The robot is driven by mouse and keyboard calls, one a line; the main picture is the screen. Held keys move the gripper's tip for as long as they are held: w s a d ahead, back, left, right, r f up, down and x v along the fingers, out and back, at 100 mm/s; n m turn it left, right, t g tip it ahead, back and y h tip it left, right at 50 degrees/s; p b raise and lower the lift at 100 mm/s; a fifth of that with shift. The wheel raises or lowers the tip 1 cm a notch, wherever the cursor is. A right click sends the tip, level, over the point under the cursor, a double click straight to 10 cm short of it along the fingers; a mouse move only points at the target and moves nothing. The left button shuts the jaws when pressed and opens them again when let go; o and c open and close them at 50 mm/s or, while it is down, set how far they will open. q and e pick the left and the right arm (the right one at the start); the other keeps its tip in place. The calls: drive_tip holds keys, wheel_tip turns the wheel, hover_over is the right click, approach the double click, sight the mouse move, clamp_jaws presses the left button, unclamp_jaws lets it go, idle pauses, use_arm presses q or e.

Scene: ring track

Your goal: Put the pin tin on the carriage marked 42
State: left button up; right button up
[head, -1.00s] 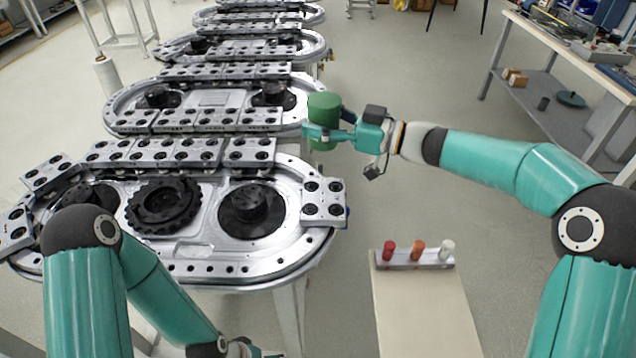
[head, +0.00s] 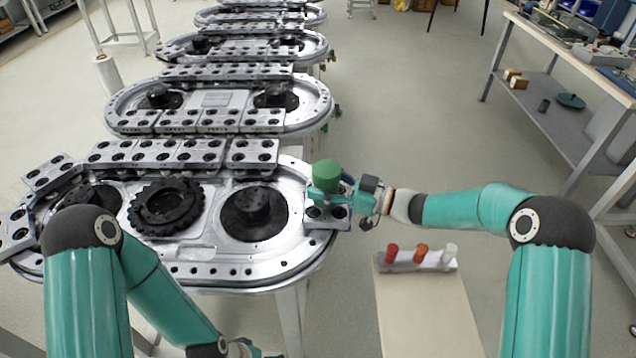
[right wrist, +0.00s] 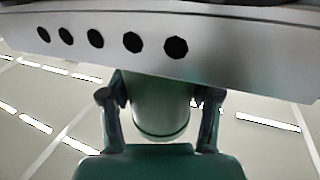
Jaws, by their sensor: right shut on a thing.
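The green pin tin (head: 326,173) is upright in my right gripper (head: 328,193), which is shut on it. In the head view it appears over the separate carriage (head: 340,213) at the right end of the nearest ring track; I cannot tell whether they touch. Tin and gripper hide part of that carriage. In the right wrist view the tin (right wrist: 160,112) sits between both fingers, close to a grey metal edge with dark holes. Other carriages (head: 168,153) line the ring's far side. No number 42 is readable. My left gripper (head: 245,350) is barely in view at the bottom edge.
A narrow beige stand (head: 425,310) holds a rack (head: 405,266) with red, orange and white pieces, right of the ring. More ring tracks (head: 215,100) stand behind. A workbench (head: 570,60) is at the far right.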

drive_tip(key=shift+f, duration=0.2)
drive_tip(key=o, duration=1.2)
drive_tip(key=shift+o, duration=0.2)
drive_tip(key=shift+r, duration=0.35)
drive_tip(key=b+v, duration=0.2)
drive_tip(key=v, duration=1)
